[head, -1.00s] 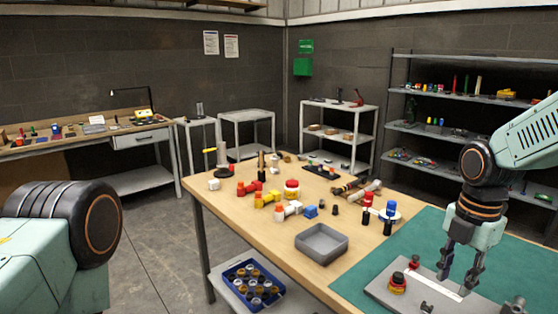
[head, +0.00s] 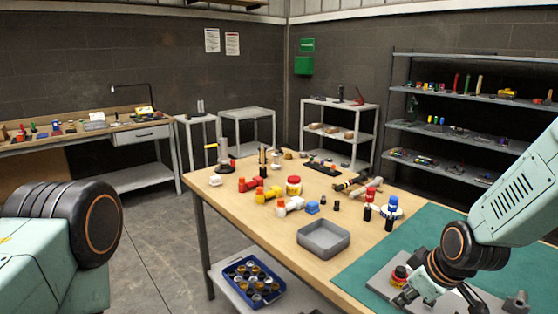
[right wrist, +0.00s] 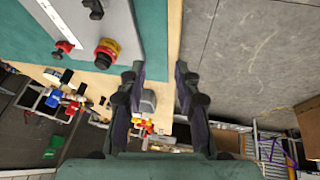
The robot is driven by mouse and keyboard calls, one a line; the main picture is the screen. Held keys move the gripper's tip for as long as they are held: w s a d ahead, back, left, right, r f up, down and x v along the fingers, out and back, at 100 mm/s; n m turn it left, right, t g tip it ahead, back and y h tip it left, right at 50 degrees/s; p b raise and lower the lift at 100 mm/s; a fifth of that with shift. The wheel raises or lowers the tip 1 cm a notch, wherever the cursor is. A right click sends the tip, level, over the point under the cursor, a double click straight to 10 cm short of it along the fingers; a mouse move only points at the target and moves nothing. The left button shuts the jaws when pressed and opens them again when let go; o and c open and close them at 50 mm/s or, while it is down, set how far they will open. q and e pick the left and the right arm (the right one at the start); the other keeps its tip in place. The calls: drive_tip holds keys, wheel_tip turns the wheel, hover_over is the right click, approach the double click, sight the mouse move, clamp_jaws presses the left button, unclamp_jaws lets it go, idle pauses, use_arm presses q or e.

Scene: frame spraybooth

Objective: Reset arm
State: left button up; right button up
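My right gripper (head: 440,298) is at the lower right of the head view, low over the front of the workbench and partly cut off by the lower edge. In the right wrist view its two fingers (right wrist: 160,75) are apart with nothing between them. A grey plate (head: 378,283) lies on the green mat (head: 425,228), with a red and yellow button (head: 399,275) beside the gripper. The plate (right wrist: 80,15) and button (right wrist: 106,52) also show left of the fingers in the wrist view. My left gripper is out of view; only part of my left arm shows.
A grey tray (head: 323,240) stands on the wooden workbench (head: 258,220), with several red, yellow and white fittings behind it. A blue crate (head: 254,281) of small parts sits on the shelf below. Racks stand along the walls. The floor at left is clear.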

drive_tip(key=s+a+f+m+g+b, duration=0.1)
drive_tip(key=s+f+m+b, duration=0.3)
drive_tip(key=s+f, duration=1)
drive_tip(key=s+a+f+m+g+h+b, duration=0.1)
drive_tip(key=s+f+m+g+b, duration=0.3)
drive_tip(key=s+f, duration=1.1)
drive_tip(key=s+a, duration=0.1)
drive_tip(key=s, duration=0.4)
drive_tip(key=shift+w, duration=0.1)
